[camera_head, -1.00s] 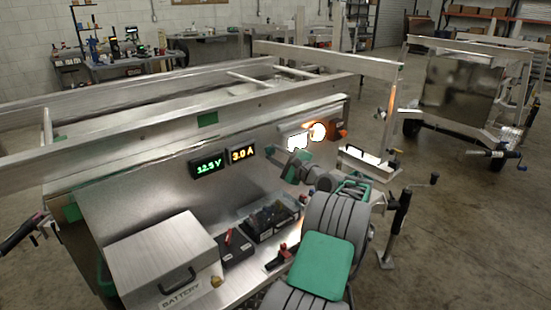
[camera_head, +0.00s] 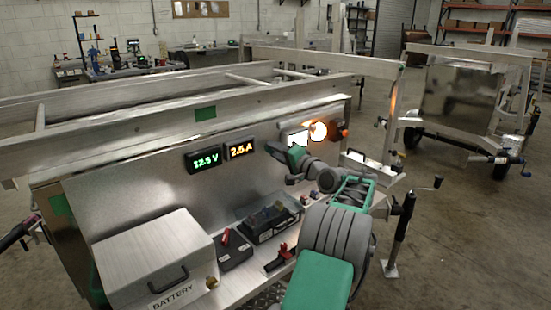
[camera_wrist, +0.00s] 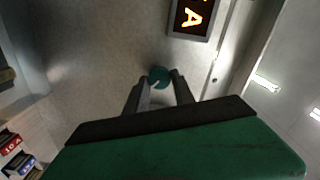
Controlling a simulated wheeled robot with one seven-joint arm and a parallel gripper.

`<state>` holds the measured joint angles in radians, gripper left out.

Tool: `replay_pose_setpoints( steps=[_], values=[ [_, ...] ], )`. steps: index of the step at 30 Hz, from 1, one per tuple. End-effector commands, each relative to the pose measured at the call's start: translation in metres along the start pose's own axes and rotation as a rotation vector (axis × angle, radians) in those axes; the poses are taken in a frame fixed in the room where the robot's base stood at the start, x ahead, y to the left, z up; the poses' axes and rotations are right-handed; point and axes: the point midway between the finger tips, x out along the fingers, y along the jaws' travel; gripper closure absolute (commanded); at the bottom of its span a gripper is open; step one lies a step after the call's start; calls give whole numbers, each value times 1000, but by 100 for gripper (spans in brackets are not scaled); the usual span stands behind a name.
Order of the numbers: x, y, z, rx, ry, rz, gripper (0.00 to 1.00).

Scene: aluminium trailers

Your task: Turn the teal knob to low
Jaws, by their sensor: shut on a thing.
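The teal knob (camera_wrist: 158,76) is a small round knob with a white pointer line on the metal panel, seen in the wrist view. My gripper (camera_wrist: 159,82) has one finger on each side of it and is shut on it. In the head view my gripper (camera_head: 272,148) reaches the panel, just right of the amber display, and hides the knob. The amber display (camera_head: 241,149) reads 2.5 A. The green display (camera_head: 203,160) beside it reads 12.5 V. I cannot read any low marking by the knob.
A metal battery box (camera_head: 155,255) stands on the shelf below the panel. A black tray of parts (camera_head: 270,220) and a small black block with a red part (camera_head: 232,248) sit next to it. A lit round lamp (camera_head: 318,131) is on the panel to the right.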

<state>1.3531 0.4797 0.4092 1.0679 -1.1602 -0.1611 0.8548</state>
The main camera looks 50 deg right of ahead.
Motion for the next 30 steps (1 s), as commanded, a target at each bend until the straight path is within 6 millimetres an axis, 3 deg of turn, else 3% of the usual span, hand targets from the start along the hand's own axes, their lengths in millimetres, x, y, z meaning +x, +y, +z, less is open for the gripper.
replay_pose_setpoints(
  steps=[30],
  values=[
    [0, 3, 3, -963, -1, -1, 100]
  ],
)
